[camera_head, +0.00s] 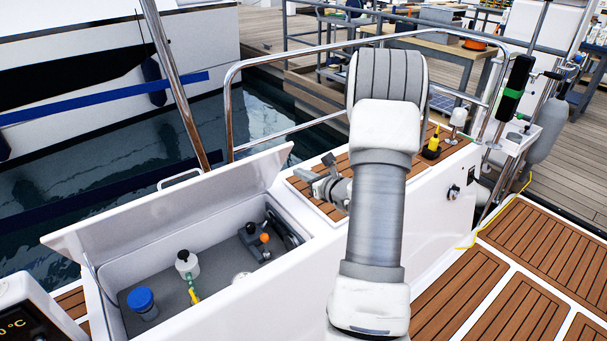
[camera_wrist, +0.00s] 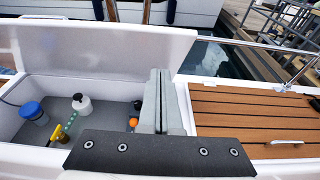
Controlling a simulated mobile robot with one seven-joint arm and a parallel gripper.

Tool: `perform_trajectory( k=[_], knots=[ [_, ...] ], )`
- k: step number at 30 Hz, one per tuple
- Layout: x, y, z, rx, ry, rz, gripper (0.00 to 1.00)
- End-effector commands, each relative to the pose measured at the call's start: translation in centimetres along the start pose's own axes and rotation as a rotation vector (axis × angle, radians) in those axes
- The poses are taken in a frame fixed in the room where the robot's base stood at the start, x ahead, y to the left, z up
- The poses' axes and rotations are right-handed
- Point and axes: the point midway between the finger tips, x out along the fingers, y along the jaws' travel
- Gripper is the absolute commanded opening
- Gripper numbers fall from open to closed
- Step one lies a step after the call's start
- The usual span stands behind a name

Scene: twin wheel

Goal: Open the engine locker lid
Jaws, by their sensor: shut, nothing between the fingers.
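The engine locker lid (camera_head: 190,205) is a white panel standing raised along the back of the open locker (camera_head: 110,300); it also shows in the wrist view (camera_wrist: 110,45). A small metal loop (camera_head: 180,178) shows at its top edge; I cannot tell whether it is fixed to the lid.
Inside the locker are a blue-capped container (camera_head: 141,300), a white bottle (camera_head: 187,264) and an orange knob (camera_head: 264,238). A teak-topped panel (camera_wrist: 250,115) lies to the right. A steel rail (camera_head: 228,110) runs behind, with water beyond.

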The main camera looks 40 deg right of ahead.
Motion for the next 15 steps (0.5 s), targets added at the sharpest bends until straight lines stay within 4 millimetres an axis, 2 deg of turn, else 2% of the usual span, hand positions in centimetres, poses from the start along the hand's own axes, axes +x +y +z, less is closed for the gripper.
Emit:
perform_trajectory(
  k=[1, 7, 15],
  knots=[
    [1.3, 0.1, -0.1, -0.002, -0.001, 0.004, 0.00],
    [5.6, 0.1, -0.1, -0.002, -0.001, 0.004, 0.00],
    [8.4, 0.1, 2.4, -0.004, -0.002, 0.003, 0.00]
  ],
)
